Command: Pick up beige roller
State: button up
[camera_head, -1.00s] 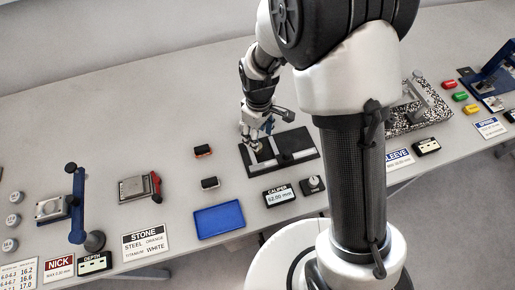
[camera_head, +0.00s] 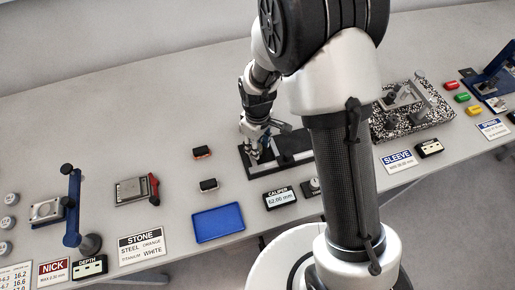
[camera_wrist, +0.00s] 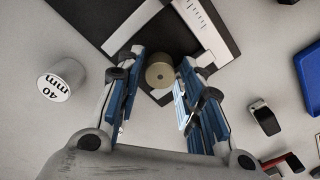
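The beige roller (camera_wrist: 160,74) shows end-on in the wrist view, at the corner of a black caliper board (camera_wrist: 120,20). My gripper (camera_wrist: 162,70) is open over it, with one blue-padded finger on each side. The roller appears between the fingertips; I cannot tell whether either finger touches it. In the head view my gripper (camera_head: 254,158) points down at the left part of the caliper board (camera_head: 290,146), and the roller cannot be made out there.
A grey cylinder marked 40 mm (camera_wrist: 62,80) stands left in the wrist view. Two small dark blocks (camera_head: 202,152) (camera_head: 208,185) and a blue tray (camera_head: 218,222) lie left of the board. The caliper display (camera_head: 280,198) stands in front. The table behind is clear.

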grip_shut()
jog(key=shift+r, duration=0.15)
